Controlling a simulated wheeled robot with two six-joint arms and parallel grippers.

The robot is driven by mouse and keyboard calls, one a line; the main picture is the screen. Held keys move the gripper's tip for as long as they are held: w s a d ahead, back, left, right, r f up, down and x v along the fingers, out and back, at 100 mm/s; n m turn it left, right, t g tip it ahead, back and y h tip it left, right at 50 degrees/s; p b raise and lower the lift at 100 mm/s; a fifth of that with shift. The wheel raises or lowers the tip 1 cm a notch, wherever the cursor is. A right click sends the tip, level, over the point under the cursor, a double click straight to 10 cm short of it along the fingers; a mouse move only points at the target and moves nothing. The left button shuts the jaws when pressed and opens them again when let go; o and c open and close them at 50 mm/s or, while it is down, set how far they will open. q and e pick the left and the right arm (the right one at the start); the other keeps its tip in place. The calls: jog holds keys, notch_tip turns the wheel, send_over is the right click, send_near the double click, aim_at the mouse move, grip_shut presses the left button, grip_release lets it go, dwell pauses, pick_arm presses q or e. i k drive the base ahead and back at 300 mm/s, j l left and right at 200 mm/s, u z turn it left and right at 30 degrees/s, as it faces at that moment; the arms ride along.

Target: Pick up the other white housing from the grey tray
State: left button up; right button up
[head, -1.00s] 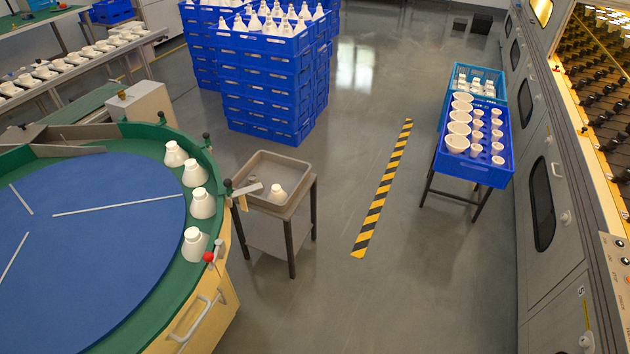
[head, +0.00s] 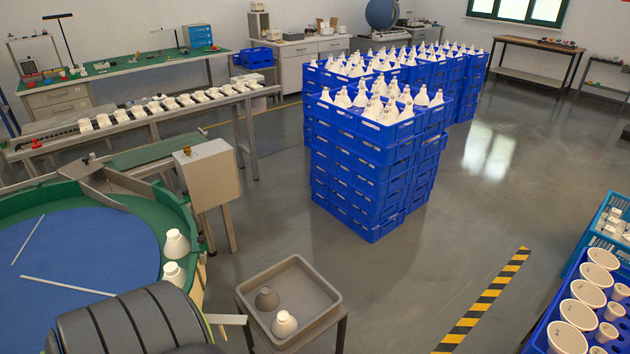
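The grey tray (head: 297,288) stands on a small stand at the bottom middle of the head view. One white housing (head: 284,325) sits upright near the tray's front edge. A darker grey piece (head: 267,299) lies behind it, to the left; I cannot tell exactly what it is. A dark ridged link, which looks like part of my own left arm, fills the bottom left corner. Neither gripper's fingers show, so I cannot see what they hold.
The round turntable (head: 90,248) with white housings (head: 176,243) on its green rim is left of the tray. Stacked blue crates (head: 365,175) of white bulbs stand behind. A blue crate of cups (head: 568,318) is at the right. Floor between is clear, with a striped line (head: 490,297).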

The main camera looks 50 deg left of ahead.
aim_at(284, 325)
jog(key=i+u, duration=0.4)
jog(key=i+l+u, duration=0.1)
jog(key=u, duration=0.3)
jog(key=i+l+u, duration=0.25)
jog(key=i+u, duration=0.2)
jog(key=i+l+u, duration=0.2)
jog(key=u, duration=0.2)
jog(key=l, duration=0.1)
